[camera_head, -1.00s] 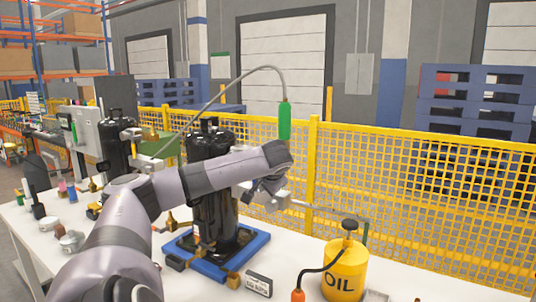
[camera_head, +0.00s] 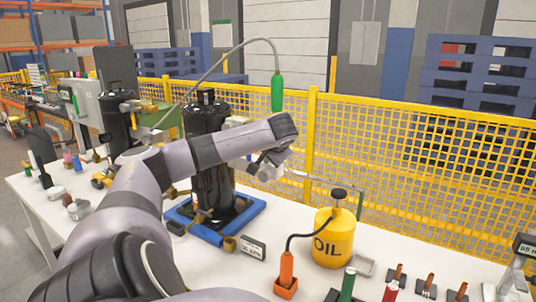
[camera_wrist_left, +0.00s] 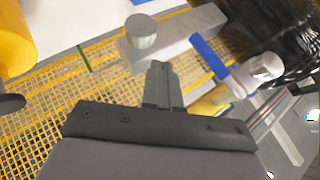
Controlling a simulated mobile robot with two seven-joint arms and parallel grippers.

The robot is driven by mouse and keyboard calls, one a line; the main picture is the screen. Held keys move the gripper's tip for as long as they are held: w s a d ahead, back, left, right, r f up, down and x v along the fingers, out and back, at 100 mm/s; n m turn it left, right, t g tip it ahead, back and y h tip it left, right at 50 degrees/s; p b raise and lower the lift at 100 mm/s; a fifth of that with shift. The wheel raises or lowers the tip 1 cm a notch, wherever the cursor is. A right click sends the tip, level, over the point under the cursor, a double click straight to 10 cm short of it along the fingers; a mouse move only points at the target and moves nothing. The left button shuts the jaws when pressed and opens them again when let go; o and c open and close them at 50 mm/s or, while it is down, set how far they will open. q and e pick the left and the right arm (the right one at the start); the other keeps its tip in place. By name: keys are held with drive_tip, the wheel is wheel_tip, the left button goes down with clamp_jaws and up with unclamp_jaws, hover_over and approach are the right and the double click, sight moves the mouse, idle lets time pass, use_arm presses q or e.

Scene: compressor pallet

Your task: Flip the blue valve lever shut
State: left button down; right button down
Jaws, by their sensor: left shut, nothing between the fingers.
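The blue valve lever (camera_wrist_left: 209,55) shows in the left wrist view as a short flat bar, beside a pale, rounded valve part (camera_wrist_left: 262,68) with a brass piece (camera_wrist_left: 212,102) below. My left gripper (camera_wrist_left: 161,72) is shut and empty, its fingertips to the left of the lever with a visible gap in the picture. In the head view my left gripper (camera_head: 268,168) is in front of the right side of the black compressor (camera_head: 207,125), and the lever is too small and covered to make out clearly. My right gripper is not in view.
The compressor stands on a blue pallet (camera_head: 250,208). A grey block with a round knob (camera_wrist_left: 141,30) lies close beyond my fingertips. A yellow oil can (camera_head: 335,245) stands to the right, with coloured tools at the front right. A yellow mesh fence (camera_head: 420,160) runs behind.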

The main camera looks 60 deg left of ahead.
use_arm(q)
drive_tip(key=d+b, duration=0.1)
drive_tip(key=d, duration=0.9)
drive_tip(key=shift+d+r, duration=0.15)
drive_tip(key=shift+r, duration=0.05)
drive_tip(key=shift+s, duration=0.1)
